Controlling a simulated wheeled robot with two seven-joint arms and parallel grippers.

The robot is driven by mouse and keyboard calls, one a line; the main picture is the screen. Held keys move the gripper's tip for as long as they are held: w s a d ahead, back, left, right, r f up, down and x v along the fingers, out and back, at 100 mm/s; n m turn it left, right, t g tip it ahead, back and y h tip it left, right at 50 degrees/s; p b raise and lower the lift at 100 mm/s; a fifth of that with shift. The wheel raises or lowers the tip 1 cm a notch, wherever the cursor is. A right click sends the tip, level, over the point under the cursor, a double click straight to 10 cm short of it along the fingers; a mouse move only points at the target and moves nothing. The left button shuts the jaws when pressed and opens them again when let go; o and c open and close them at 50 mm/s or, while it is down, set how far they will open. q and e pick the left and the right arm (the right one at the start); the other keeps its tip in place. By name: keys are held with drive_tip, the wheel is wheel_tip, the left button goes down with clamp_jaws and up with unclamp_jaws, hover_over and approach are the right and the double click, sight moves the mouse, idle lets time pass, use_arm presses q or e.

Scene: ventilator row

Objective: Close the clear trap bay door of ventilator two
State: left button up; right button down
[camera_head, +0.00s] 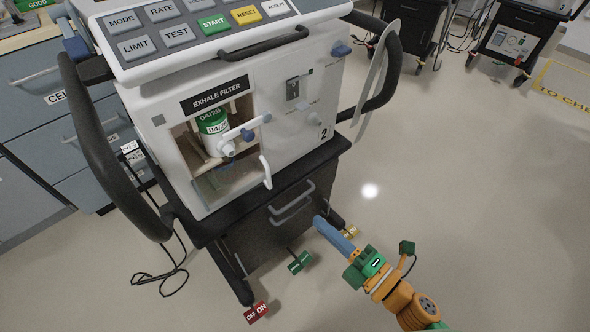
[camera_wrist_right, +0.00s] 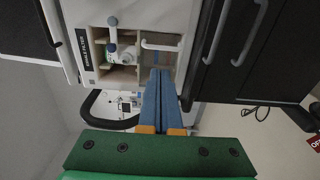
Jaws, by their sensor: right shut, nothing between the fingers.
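Ventilator two (camera_head: 290,125), marked "2", stands on a dark cart. Its bay under the "EXHALE FILTER" label (camera_head: 214,95) holds a green-and-white canister (camera_head: 213,128). A clear door panel (camera_head: 225,180) with a white bar handle (camera_head: 265,172) sits low at the bay. The bay's upper part is uncovered, and the door appears open; its exact angle is hard to tell. My right gripper (camera_head: 319,221) is shut and empty, lower right of the door and apart from it. In the right wrist view, its blue fingers (camera_wrist_right: 161,72) overlap the panel near the handle (camera_wrist_right: 160,46). My left gripper is not seen.
A white lever with a blue knob (camera_head: 247,133) crosses the bay front. Curved dark side rails (camera_head: 100,150) flank the ventilator. The cart's drawer handles (camera_head: 291,203) and red and green pedals (camera_head: 299,262) lie below. The floor at the right (camera_head: 470,190) is clear.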

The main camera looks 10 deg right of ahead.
sight(270, 179)
drive_tip(key=x, duration=1.3)
drive_tip(key=shift+w+a+f+p, duration=0.1)
drive_tip(key=shift+w+a+p, duration=0.1)
drive_tip(key=shift+a+p, duration=0.15)
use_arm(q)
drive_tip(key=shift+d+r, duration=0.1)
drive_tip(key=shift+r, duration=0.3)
use_arm(e)
drive_tip(key=shift+d, duration=0.1)
